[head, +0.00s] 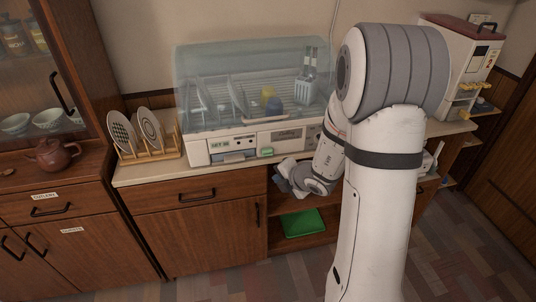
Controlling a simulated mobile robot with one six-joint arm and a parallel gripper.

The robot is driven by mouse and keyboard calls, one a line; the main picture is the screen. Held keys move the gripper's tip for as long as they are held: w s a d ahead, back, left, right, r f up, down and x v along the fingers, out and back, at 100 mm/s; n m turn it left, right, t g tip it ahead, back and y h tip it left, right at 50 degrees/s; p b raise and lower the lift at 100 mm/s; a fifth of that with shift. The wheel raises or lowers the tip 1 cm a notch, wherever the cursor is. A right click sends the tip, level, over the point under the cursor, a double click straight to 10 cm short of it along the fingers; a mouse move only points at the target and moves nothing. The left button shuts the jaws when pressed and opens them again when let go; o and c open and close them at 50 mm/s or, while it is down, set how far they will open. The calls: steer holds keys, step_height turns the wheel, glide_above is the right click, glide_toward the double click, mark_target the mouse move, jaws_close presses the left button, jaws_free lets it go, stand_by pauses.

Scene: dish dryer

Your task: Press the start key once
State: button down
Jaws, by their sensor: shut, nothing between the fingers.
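The dish dryer (205,152) stands on the counter, white below with a clear bluish cover that looks closed. Its front panel has a small label or display, dark round controls, a pale green piece and a small green key-like spot (267,152). Which one is the start key cannot be read at this size. My gripper (282,184) is shut and empty, low in front of the counter edge, below and a little right of the green spot. It looks apart from the panel. My arm hides part of the dryer's right end.
A wooden rack (152,152) with plates stands left of the dryer. A white dispenser-like box (460,70) stands at the far right. A green item (303,223) lies on the open shelf below. A brown teapot (57,155) sits on the left cabinet.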

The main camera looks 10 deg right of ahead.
steer(key=p, duration=0.3)
glide_toward(267, 155)
steer(key=shift+w+a+f, duration=0.35)
steer(key=shift+w+f, duration=0.1)
steer(key=shift+f, duration=0.4)
steer(key=shift+w+a+f, duration=0.4)
steer(key=shift+f, duration=0.4)
steer(key=shift+w+a+f, duration=0.35)
steer(key=shift+w+f, duration=0.1)
steer(key=shift+f, duration=0.4)
steer(key=shift+w, duration=0.1)
steer(key=shift+w, duration=0.3)
steer(key=shift+w+p, duration=0.4)
steer(key=shift+w, duration=0.45)
stand_by(0.7)
steer(key=shift+s+b, duration=0.55)
steer(key=shift+s, duration=0.7)
steer(key=shift+s+d+b, duration=0.1)
steer(key=shift+s+b, duration=0.8)
steer(key=shift+s, duration=1.6)
